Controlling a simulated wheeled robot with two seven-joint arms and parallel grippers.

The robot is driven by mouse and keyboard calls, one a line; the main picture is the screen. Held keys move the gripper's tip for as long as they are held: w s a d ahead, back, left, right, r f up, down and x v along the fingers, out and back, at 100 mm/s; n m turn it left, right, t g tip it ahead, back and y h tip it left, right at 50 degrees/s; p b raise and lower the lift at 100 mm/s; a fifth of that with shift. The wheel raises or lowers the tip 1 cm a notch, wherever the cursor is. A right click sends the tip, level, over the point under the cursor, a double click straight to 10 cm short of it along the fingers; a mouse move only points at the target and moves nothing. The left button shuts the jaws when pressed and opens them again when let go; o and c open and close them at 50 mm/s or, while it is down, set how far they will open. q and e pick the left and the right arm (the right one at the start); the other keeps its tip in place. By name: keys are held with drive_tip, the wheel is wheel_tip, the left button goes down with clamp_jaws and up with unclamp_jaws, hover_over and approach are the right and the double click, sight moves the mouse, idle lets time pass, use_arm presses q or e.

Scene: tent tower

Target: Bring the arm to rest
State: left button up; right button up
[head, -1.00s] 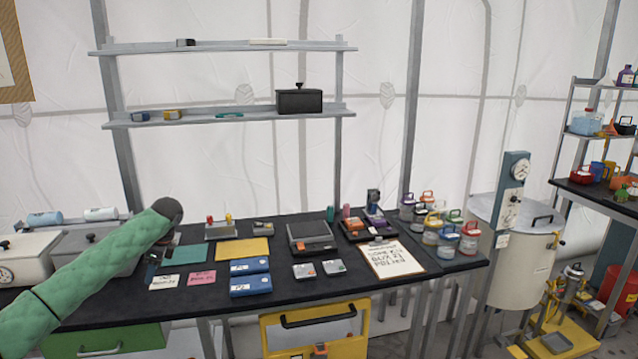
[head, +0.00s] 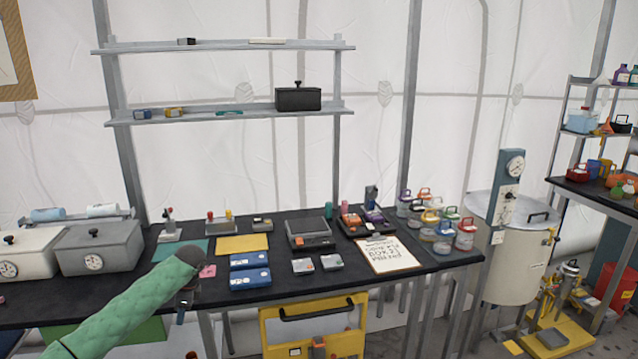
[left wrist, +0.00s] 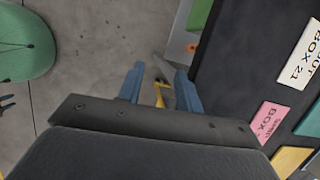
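My left arm, in a green sleeve (head: 130,312), comes in from the lower left in the head view. Its left gripper (head: 183,307) points down at the front edge of the black bench (head: 225,297), partly hidden by the wrist.
A pink card (left wrist: 268,122) lies near the bench edge. A yellow drawer (head: 315,330) is below. Grey floor (left wrist: 100,40) is open in front.

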use_arm(q)
drive_tip(key=s+d+f+n+h, duration=0.1)
drive_tip(key=s+d+f+n, duration=0.1)
drive_tip(key=s+d+f, duration=0.7)
drive_tip(key=s+d+f+n+t+h, duration=0.15)
drive_tip(key=s+f, duration=0.25)
drive_tip(key=f, duration=0.9)
drive_tip(key=s+d+f+n+h, duration=0.1)
drive_tip(key=s+d+f, duration=0.6)
drive_tip(key=f, duration=0.4)
drive_tip(key=s+d+f+n, duration=0.2)
drive_tip(key=s+f, duration=0.3)
drive_tip(key=s, duration=0.7)
drive_tip(key=s+d+f+n, duration=0.1)
drive_tip(key=s+f+n, duration=0.2)
drive_tip(key=s, duration=0.9)
drive_tip(key=s+d+f+n, duration=0.2)
drive_tip(key=s+f+n, duration=0.1)
drive_tip(key=s+f, duration=0.6)
drive_tip(key=s, duration=0.3)
drive_tip(key=shift+d+f+h, duration=0.15)
drive_tip(key=shift+d+h, duration=0.15)
drive_tip(key=shift+h, duration=0.05)
use_arm(e)
drive_tip(key=shift+a, duration=0.45)
drive_tip(key=shift+d, duration=0.8)
